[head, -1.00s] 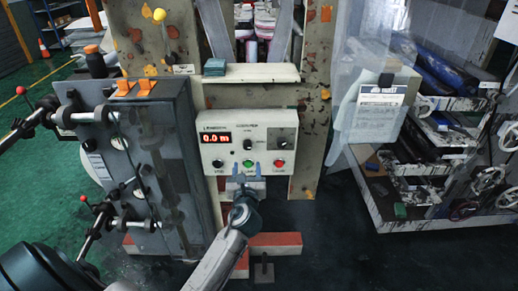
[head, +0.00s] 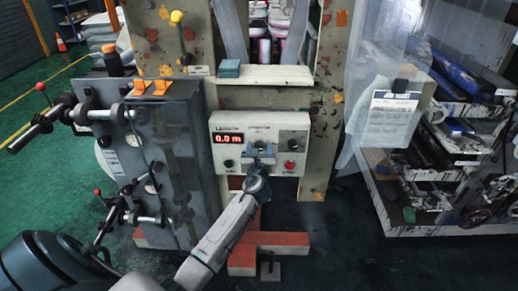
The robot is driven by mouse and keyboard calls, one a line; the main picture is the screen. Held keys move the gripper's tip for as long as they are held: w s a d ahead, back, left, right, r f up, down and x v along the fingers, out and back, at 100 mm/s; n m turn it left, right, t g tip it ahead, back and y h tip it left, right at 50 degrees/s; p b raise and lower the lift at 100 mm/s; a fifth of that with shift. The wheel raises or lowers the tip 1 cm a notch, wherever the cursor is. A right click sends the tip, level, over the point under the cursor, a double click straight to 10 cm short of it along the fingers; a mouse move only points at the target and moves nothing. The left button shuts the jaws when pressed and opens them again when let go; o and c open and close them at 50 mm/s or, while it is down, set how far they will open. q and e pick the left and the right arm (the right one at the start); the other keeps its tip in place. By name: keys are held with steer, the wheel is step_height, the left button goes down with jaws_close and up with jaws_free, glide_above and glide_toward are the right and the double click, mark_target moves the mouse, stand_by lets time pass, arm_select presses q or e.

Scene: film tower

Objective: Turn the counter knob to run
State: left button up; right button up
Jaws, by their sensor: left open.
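The counter panel (head: 221,122) is a pale box on the machine frame, with a red lit display (head: 228,138) reading 0.0 m. My left gripper (head: 263,147) is open, its two blue-grey fingertips pointing up at the panel's middle. The small dark knob (head: 260,144) in the middle column shows only partly between the fingertips; its pointer setting and any contact cannot be told. A darker square with a dial (head: 298,145) is at the panel's right. The green button is hidden behind the gripper. My right gripper is not in view.
A red button (head: 290,165) and a black button (head: 228,163) sit low on the panel. A grey cabinet (head: 180,130) with levers stands close on the left. A shelf (head: 285,76) is above the panel. Hanging plastic and a paper sheet (head: 390,115) are at the right.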

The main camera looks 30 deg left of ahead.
arm_select(q)
steer(key=c, duration=0.9)
steer(key=shift+c, duration=0.2)
steer(key=shift+n, duration=0.3)
steer(key=n+b, duration=0.3)
steer(key=n, duration=0.3)
steer(key=n+b, duration=0.3)
steer(key=n, duration=0.2)
steer(key=n+b, duration=0.3)
steer(key=n, duration=0.3)
steer(key=shift+s+a+f+n, duration=0.15)
steer(key=shift+f+n, duration=0.1)
steer(key=shift+n, duration=0.05)
